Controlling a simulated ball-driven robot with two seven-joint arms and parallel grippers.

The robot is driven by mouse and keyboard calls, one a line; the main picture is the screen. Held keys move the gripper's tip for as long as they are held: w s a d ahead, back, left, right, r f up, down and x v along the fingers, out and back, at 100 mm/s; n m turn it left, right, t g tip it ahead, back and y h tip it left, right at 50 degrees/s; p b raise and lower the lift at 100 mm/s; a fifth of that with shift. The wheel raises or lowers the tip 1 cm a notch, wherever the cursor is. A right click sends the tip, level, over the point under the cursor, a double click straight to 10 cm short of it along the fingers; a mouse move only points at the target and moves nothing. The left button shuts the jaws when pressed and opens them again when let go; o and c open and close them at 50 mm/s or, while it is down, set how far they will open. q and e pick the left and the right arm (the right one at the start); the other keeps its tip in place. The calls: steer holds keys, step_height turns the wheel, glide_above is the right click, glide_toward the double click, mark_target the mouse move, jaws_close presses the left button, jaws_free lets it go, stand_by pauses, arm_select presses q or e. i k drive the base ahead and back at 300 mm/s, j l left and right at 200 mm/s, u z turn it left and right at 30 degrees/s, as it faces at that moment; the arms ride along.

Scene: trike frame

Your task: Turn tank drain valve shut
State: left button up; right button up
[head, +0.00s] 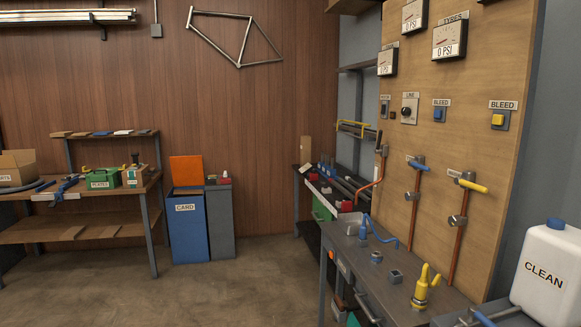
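On the wooden panel at the right, a valve with a blue lever (416,163) sits atop a copper pipe. To its right, a valve with a yellow lever (470,185) tops a second copper pipe. Both levers lie roughly sideways across their pipes. Small labels beside them are too small to read, so I cannot tell which, if either, is the tank drain valve. A third copper pipe (378,168) bends down farther left. Neither of my grippers shows in the head view.
A grey bench (385,290) below the panel carries a yellow fitting (421,289) and a blue-handled one (363,230). A white CLEAN jug (548,270) stands at the right edge. Gauges (450,40) read 0 PSI. Blue bin (188,228) stands at the back; floor between is clear.

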mark_target(376, 151)
steer(key=i+z, duration=0.35)
steer(key=i+j+z, duration=0.1)
steer(key=i+z, duration=0.4)
steer(key=z, duration=0.25)
steer(key=j+z, duration=0.15)
steer(key=z, duration=0.25)
steer(key=i+j+z, duration=0.15)
steer(key=z, duration=0.2)
